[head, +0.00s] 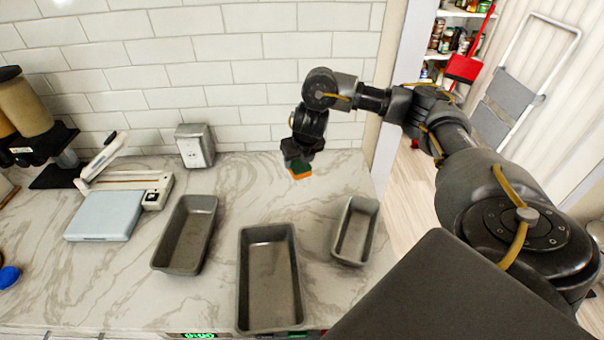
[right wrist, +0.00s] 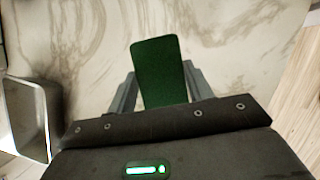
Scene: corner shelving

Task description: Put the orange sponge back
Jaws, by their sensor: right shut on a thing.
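The orange sponge (head: 300,174) has a dark green top side and an orange lower side. It is held at the tips of my right gripper (head: 299,161), over the back right part of the marble counter. In the right wrist view my right gripper (right wrist: 161,92) is shut on the sponge (right wrist: 160,70), whose green face sits between the two fingers. I cannot tell whether the sponge touches the counter. My left gripper is in neither view.
Three grey metal pans stand on the counter: a left one (head: 187,236), a middle one (head: 270,280) and a small right one (head: 356,231). A scale (head: 105,215) and a metal box (head: 195,146) stand further left. Counter around the sponge is clear. A tiled wall (head: 230,60) rises behind.

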